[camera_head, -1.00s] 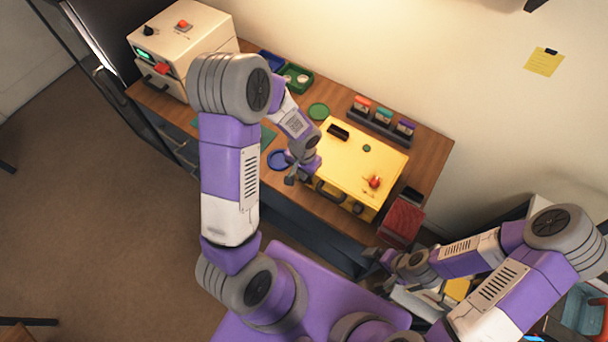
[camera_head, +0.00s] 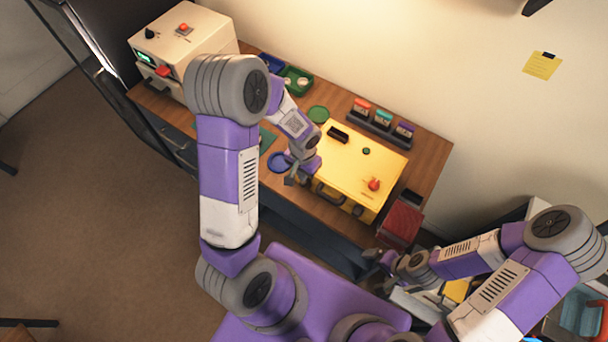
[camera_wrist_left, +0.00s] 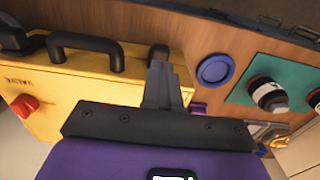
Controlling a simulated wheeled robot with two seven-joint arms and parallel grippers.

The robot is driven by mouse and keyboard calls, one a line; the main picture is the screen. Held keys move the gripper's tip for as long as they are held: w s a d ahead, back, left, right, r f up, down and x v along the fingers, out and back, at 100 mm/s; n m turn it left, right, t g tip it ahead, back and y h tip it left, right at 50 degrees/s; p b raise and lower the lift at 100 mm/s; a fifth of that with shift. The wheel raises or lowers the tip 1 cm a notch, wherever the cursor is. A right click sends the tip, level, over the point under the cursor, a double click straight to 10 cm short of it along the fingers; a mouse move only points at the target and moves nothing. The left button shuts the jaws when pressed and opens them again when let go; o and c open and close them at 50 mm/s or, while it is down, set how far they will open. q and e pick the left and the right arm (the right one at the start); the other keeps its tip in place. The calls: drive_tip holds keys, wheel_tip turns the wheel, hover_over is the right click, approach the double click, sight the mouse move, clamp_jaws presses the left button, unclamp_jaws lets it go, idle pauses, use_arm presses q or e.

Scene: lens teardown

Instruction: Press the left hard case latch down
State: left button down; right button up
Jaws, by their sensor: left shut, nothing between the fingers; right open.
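The closed yellow hard case (camera_head: 362,165) lies on the wooden table, with a black handle (camera_wrist_left: 85,45) on its front side. A dark latch (camera_wrist_left: 158,52) shows just past my left fingertips in the left wrist view, at the left end of the case front. Another dark latch (camera_wrist_left: 12,38) is on the far side of the handle. My left gripper (camera_head: 291,179) is shut and empty beside the front left corner of the case. Its fingertips partly cover the left latch, and I cannot tell whether they touch it. My right gripper (camera_head: 372,256) is open, low before the table.
A blue dish (camera_wrist_left: 215,70) and a teal mat with lens parts (camera_wrist_left: 268,94) lie beside the case. A row of small coloured containers (camera_head: 382,118) stands behind it. A red box (camera_head: 402,222) is to its right. A cream machine (camera_head: 182,45) stands at the far left.

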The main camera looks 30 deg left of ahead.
use_arm(q)
wheel_tip(320, 180, up, 5)
drive_tip(key=p, duration=0.3)
use_arm(e)
wheel_tip(320, 180, up, 4)
drive_tip(key=shift+f, duration=0.25)
drive_tip(key=shift+s, duration=0.1)
